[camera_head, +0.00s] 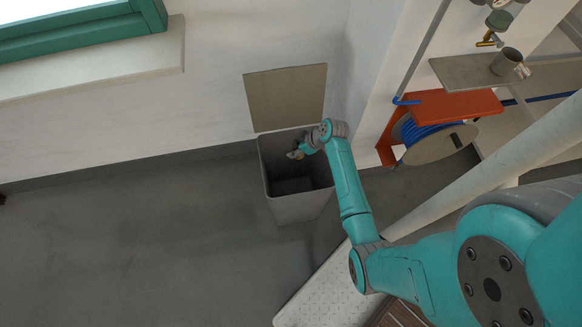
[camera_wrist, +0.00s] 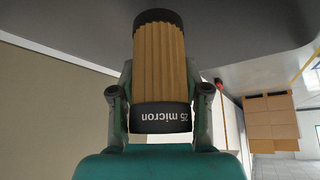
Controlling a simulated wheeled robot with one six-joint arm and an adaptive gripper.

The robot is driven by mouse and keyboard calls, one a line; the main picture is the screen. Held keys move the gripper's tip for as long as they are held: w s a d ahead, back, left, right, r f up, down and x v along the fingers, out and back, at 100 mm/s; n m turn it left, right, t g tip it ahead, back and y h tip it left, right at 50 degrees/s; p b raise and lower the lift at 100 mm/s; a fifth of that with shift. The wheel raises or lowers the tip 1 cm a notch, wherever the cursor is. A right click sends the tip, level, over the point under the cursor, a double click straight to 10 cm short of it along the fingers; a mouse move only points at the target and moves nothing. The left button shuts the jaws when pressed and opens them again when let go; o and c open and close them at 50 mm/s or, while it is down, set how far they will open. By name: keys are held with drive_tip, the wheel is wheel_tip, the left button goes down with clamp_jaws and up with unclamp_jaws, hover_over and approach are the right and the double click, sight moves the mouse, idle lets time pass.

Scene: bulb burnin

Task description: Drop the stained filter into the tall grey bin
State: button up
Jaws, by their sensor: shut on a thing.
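The stained filter (camera_wrist: 160,65) is a tan pleated cartridge with dark end caps, one marked "25 micron", in the wrist view. My gripper (camera_wrist: 160,103) is shut on it near the lettered cap. The tall grey bin (camera_head: 297,207) stands on the floor against the wall in the head view, its top open. In that view my gripper (camera_head: 297,154) and the small tan end of the filter show over the bin's opening. How far they are above or below the rim is hard to tell. The bin's inside looks dark and empty where visible.
A tan board (camera_head: 287,97) rises behind the bin. An orange stand with a blue hose reel (camera_head: 430,135) is to the right, below a grey shelf (camera_head: 470,70) holding a cup. A pale pipe (camera_head: 490,170) crosses at right. Floor (camera_head: 130,240) left of the bin is clear.

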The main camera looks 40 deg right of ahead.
drive_tip(key=shift+f, duration=2.15)
drive_tip(key=o, duration=1.2)
drive_tip(key=shift+o, duration=0.2)
drive_tip(key=shift+r, duration=0.1)
drive_tip(key=v, duration=1.2)
